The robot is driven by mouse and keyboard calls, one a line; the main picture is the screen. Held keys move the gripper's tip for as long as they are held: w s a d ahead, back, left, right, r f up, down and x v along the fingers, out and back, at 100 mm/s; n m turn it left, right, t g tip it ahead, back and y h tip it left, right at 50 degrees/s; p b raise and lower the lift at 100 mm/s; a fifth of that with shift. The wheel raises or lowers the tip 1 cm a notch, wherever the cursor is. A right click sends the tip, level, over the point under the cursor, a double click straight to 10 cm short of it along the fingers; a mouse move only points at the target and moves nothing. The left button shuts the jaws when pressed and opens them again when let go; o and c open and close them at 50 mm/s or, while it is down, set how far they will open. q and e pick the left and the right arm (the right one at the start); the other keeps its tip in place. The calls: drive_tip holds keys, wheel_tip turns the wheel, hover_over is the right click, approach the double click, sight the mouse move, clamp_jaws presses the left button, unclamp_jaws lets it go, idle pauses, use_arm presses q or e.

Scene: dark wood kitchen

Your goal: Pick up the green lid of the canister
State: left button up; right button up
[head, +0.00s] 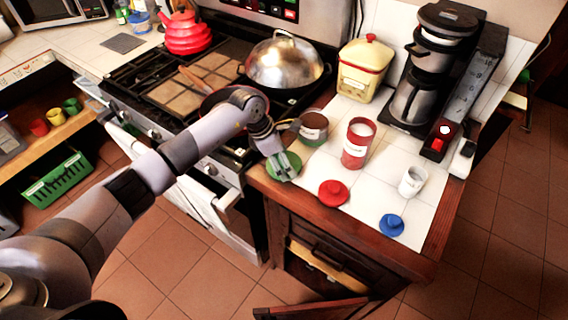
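The green lid (294,160) lies at the left edge of the white-tiled counter, partly hidden by my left gripper. My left gripper (284,172) points down over the lid, with its fingertips at the lid. Whether the fingers are open or shut on it cannot be made out. The canister with a green label (314,129) stands open just behind and to the right of the lid, with dark brown contents. My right gripper is not in view.
A red canister (355,150) and a small white canister (411,182) stand to the right. A red lid (333,193) and a blue lid (391,225) lie in front. The stove with a domed pan (284,62) is at left, and a coffee machine (420,85) stands behind.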

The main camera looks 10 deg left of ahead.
use_arm(q)
drive_tip(key=shift+s+f, duration=0.1)
drive_tip(key=shift+s, duration=0.05)
drive_tip(key=c, duration=0.5)
drive_tip(key=shift+c, duration=0.6)
